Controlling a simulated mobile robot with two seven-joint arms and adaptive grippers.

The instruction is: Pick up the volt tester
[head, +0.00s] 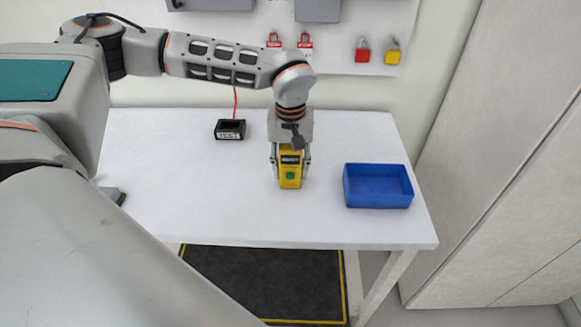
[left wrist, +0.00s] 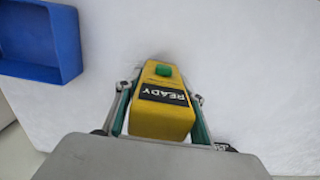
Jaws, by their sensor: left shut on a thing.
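The volt tester (head: 290,176) is a yellow box with a green button and a dark label. It is near the middle of the white table in the head view. My left gripper (head: 290,172) points down over it, with a finger on each side, shut on it. In the left wrist view the volt tester (left wrist: 163,112) sits between the two fingers of my left gripper (left wrist: 162,108), and its label reads READY. I cannot tell whether its underside touches the table. My right gripper is not in view.
A blue open bin (head: 378,203) stands on the white table (head: 230,215) to the right. A black holder labelled TEST (head: 230,130) with a red cord is at the back left. Red and yellow padlocks (head: 392,52) hang on the wall panel. The table's front middle is clear.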

